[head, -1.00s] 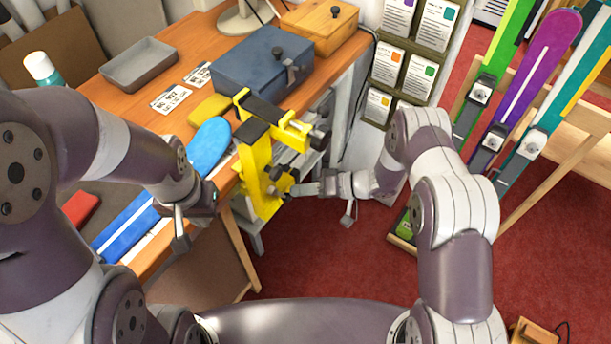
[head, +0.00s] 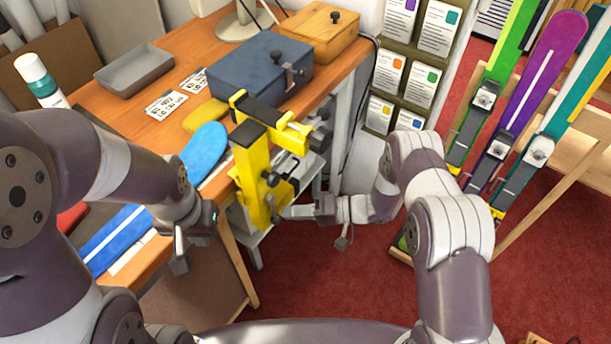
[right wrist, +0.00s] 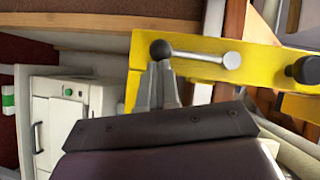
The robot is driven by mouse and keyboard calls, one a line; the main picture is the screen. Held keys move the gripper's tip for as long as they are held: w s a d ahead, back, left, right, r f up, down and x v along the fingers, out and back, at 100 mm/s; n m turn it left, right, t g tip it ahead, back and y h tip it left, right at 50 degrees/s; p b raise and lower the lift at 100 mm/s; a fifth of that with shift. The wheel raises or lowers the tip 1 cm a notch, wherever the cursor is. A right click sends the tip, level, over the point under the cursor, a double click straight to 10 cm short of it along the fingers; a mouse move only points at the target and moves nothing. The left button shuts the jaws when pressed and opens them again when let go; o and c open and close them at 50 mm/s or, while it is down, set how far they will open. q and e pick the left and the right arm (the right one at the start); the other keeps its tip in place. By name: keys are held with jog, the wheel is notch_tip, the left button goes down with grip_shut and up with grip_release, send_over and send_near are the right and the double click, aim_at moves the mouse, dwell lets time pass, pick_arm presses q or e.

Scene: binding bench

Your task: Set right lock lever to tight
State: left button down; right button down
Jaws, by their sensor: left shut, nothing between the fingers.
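The yellow ski vise (head: 255,175) stands at the bench's right edge. In the right wrist view its yellow body (right wrist: 200,45) carries a lever (right wrist: 195,55), a grey rod running nearly level in the picture with a black ball knob (right wrist: 160,49) at its left end. My right gripper (head: 285,213) is at the vise's lower front; its close-set fingers (right wrist: 158,68) meet the ball knob in the wrist view. I cannot tell whether they grip it or only touch it. My left gripper (head: 178,265) is shut and empty in front of the bench, left of the vise.
A blue ski (head: 205,150) lies along the bench (head: 140,130) edge beside the vise. A blue-grey box (head: 258,70), a grey tray (head: 135,70) and a wooden box (head: 320,30) stand further back. Skis on a rack (head: 575,150) stand at right. Red floor is free between.

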jog(key=shift+s+f, duration=0.1)
dwell(0.3)
jog(key=d+r+b, duration=0.2)
jog(key=d, duration=1)
jog(key=shift+s+d, duration=0.25)
jog(key=shift+d, duration=0.05)
